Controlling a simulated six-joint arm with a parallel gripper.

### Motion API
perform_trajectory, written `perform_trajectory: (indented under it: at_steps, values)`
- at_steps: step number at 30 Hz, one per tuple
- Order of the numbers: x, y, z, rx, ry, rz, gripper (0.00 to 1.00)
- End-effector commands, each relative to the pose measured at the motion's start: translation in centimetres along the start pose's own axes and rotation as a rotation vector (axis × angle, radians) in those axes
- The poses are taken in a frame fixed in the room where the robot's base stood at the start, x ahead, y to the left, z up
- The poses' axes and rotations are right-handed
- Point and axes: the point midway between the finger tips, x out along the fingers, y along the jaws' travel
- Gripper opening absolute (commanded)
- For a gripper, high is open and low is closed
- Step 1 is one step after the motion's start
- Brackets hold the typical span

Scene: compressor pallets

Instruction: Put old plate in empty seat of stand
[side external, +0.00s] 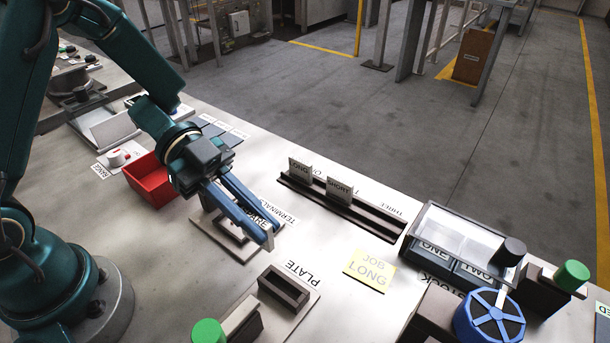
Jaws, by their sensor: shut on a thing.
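My gripper (268,238) is shut, low over the frame-like fixture (222,243) beside the TERMINALS label. A thing with dark lettering, which I take to be the old plate (256,213), shows at its fingers; most of it is hidden. I cannot tell whether it still touches the fixture. The stand (318,200) is a long dark rail to the right of my gripper. It holds a LONG plate (300,169) at its left end and a SHORT plate (339,190) near the middle. Its right end, by the THREE label, is empty.
A red bin (150,178) is left of my gripper. A dark holder (284,288) by the PLATE label and a yellow JOB LONG card (369,271) lie nearer. A clear-lidded stock box (455,240) and a blue wheel (489,318) are at the right.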

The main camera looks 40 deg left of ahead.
Motion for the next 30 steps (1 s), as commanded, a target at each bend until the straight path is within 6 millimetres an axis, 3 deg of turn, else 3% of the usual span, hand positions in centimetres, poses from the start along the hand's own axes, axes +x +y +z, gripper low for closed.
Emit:
perform_trajectory:
  at_steps: [6, 13, 17, 24, 30]
  values:
    - [-4.8, -1.1, -0.7, 0.003, -0.001, -0.006, 0.00]
    - [-7.3, -1.6, -1.4, 0.004, 0.000, -0.004, 0.00]
    - [-8.5, -1.7, -3.1, 0.004, -0.003, -0.014, 0.00]
    - [-11.3, -3.5, -6.8, -0.115, -0.002, -0.301, 0.00]
    - [-13.8, -4.8, -8.7, -0.233, 0.000, -0.589, 0.00]
